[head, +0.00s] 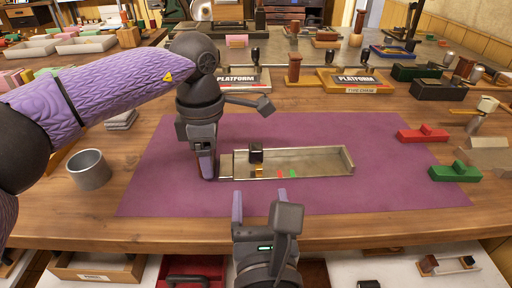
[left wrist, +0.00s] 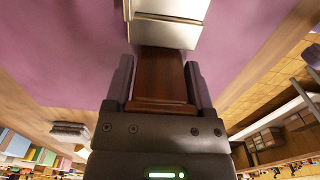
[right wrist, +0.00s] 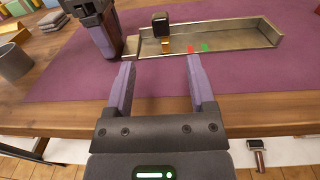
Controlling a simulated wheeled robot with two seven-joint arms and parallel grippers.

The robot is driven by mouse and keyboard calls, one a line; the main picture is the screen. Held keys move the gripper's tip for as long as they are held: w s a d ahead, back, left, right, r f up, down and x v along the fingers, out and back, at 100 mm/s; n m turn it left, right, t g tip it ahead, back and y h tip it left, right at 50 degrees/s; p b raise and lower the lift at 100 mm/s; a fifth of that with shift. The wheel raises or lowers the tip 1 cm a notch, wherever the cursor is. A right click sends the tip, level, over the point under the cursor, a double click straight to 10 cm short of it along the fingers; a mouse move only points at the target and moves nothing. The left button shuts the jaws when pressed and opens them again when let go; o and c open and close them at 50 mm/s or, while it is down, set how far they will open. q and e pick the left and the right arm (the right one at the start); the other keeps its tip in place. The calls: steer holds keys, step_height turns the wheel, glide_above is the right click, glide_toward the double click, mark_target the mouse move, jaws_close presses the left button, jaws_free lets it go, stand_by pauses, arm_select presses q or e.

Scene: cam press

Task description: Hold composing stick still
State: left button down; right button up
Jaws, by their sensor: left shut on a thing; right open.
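The composing stick (head: 310,163) is a long, shallow metal tray lying on the purple mat (head: 385,135). A black knob block stands in it near its left end, with a small brass piece, a red piece and a green piece by its front edge. My left gripper (head: 208,172) is at its left end. In the left wrist view the fingers are shut on a brown handle (left wrist: 161,78) joined to the metal stick (left wrist: 170,30). My right gripper (head: 255,205) is open and empty in front of the stick, near the table's front edge; it shows in the right wrist view (right wrist: 160,75).
A grey cup (head: 90,170) stands left of the mat. A red block (head: 423,135) and a green block (head: 455,172) lie at the mat's right edge. Platform signs (head: 355,80) and tools stand behind. The mat right of the stick is clear.

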mark_target(256, 156)
steer(key=w, duration=1.1)
steer(key=shift+w+a, duration=0.2)
steer(key=shift+w, duration=0.05)
steer(key=shift+c, duration=0.3)
jaws_close()
steer(key=shift+f, duration=0.1)
